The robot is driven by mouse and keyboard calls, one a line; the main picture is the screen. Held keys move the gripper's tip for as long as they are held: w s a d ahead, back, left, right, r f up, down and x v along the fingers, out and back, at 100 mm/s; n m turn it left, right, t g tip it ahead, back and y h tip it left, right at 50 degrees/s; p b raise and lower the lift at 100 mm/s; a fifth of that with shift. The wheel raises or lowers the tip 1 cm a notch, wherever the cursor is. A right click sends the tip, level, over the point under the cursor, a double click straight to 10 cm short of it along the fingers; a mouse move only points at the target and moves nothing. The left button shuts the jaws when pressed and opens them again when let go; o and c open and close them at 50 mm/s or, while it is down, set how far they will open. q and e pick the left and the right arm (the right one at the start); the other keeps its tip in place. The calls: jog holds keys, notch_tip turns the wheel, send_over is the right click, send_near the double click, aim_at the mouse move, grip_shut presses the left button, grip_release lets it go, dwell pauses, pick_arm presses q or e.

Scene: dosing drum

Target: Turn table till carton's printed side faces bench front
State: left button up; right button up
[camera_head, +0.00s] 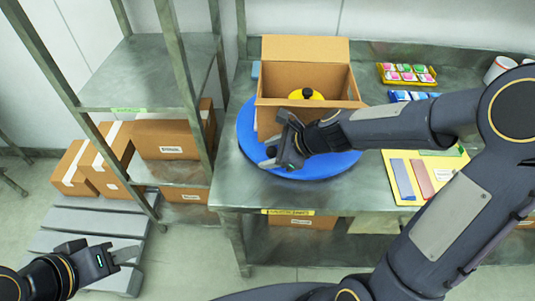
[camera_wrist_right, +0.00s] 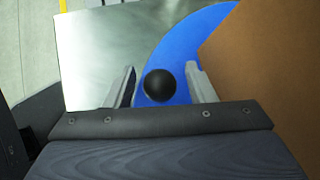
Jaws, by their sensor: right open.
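The blue turntable (camera_head: 330,168) lies on the steel bench, with an open brown carton (camera_head: 310,84) on it. The carton's back flap stands up, and a yellow object with a black top (camera_head: 306,94) sits inside. No print shows on its visible faces; my right arm covers part of its front. My right gripper (camera_head: 274,156) is low over the turntable's front left edge. In the right wrist view its open fingers stand either side of a black knob (camera_wrist_right: 159,86) on the blue turntable (camera_wrist_right: 190,40). My left gripper (camera_head: 118,256) hangs at lower left, away from the bench; its jaw opening is unclear.
A steel shelf with cartons (camera_head: 172,138) stands left of the bench. More cartons (camera_head: 75,170) sit on a grey pallet (camera_head: 80,222). Right on the bench are a yellow tray of pink and green items (camera_head: 407,74), blue packs (camera_head: 410,96) and a yellow board (camera_head: 400,200).

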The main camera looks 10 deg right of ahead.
jog(key=shift+w+a+f, duration=0.3)
jog(key=shift+a+f, duration=0.1)
grip_shut()
jog(key=shift+d, duration=0.1)
jog(key=shift+w, duration=0.2)
